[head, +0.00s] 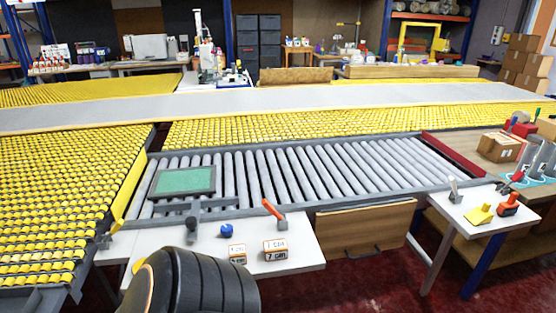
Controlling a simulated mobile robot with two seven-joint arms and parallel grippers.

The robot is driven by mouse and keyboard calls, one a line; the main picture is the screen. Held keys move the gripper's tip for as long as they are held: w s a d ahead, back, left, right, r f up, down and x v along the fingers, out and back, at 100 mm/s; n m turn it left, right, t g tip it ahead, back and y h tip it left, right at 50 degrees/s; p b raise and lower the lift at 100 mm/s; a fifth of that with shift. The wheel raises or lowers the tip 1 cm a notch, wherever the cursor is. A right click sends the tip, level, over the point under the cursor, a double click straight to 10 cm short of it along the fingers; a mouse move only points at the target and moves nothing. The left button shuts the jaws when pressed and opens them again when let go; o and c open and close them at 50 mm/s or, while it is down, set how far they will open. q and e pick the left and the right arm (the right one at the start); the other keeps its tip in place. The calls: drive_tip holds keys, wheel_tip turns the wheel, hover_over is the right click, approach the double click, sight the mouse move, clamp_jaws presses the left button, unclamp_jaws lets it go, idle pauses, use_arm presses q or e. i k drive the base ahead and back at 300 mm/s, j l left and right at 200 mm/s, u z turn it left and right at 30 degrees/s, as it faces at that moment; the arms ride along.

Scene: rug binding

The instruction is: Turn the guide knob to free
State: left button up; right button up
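A small blue knob (227,231) sits on the white side table (180,240) at the front left, and is probably the guide knob. Its setting is too small to read. A lever with a red-orange handle (271,209) stands on a grey base to its right, tilted up to the left. Two small labelled blocks lie in front: a smaller one (237,254) and a larger one (275,249) that seems to read "7 cm". Neither of my grippers shows. A black ribbed part, seemingly of my own arm, fills the bottom left and hides the table's front edge.
A roller bed (290,172) with a green-topped panel (185,181) lies behind the table. Yellow roller fields (60,200) spread left and behind. A right-hand table (470,212) holds a yellow piece (479,214) and an orange-red tool (508,205). A wooden drawer front (365,228) stands between.

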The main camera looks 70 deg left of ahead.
sight(227, 229)
drive_tip(key=u, duration=2)
